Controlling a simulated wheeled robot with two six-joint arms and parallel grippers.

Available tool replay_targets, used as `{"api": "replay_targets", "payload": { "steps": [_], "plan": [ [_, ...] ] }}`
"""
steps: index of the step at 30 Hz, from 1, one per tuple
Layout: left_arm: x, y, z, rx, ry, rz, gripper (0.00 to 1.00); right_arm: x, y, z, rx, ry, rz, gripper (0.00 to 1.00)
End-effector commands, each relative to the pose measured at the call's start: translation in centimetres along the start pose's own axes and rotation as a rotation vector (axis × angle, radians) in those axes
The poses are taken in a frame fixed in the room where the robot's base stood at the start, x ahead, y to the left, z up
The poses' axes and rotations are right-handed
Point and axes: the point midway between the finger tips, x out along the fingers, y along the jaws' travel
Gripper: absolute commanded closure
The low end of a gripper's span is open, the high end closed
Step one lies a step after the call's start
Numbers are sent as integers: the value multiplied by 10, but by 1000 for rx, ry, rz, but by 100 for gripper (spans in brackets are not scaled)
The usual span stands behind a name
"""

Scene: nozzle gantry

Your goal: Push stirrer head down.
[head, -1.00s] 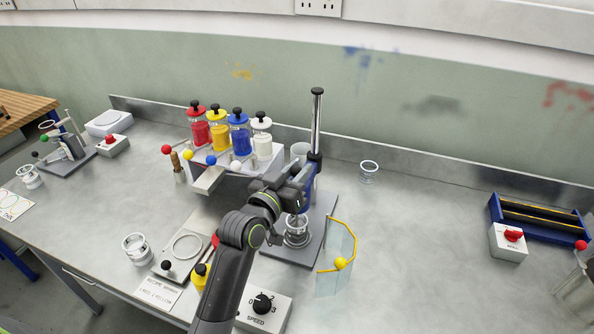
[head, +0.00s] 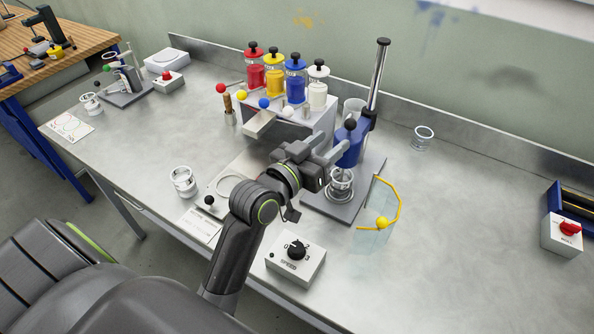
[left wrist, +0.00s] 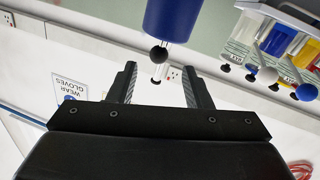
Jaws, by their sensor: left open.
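The stirrer head (head: 347,148) is a blue housing with a black ball knob (head: 350,124) on its side, mounted on a metal post (head: 379,75). A glass beaker (head: 341,187) stands below it on the grey base plate (head: 316,205). My left gripper (head: 337,156) is open beside the head, on its left. I cannot tell whether a finger touches the head. My right gripper is not in view.
A yellow-edged clear shield (head: 381,223) stands right of the base plate. The speed box (head: 296,262) is in front. The bottle rack (head: 285,130) with several coloured bottles is behind left. An empty glass (head: 422,138) stands at the back right.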

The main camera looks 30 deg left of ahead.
Motion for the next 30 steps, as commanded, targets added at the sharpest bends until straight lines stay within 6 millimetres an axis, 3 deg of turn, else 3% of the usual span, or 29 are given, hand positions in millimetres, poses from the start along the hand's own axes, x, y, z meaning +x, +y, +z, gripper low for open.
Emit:
{"api": "replay_targets", "payload": {
  "steps": [6,12,19,30],
  "plan": [
    [-50,-1,4,1,-3,-1,55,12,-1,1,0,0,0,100],
    [-79,0,0,-2,-5,-1,55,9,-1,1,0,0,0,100],
    [-91,0,0,-2,-2,0,55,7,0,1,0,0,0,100],
    [-92,0,1,-2,-2,0,55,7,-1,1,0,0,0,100]
  ]
}}
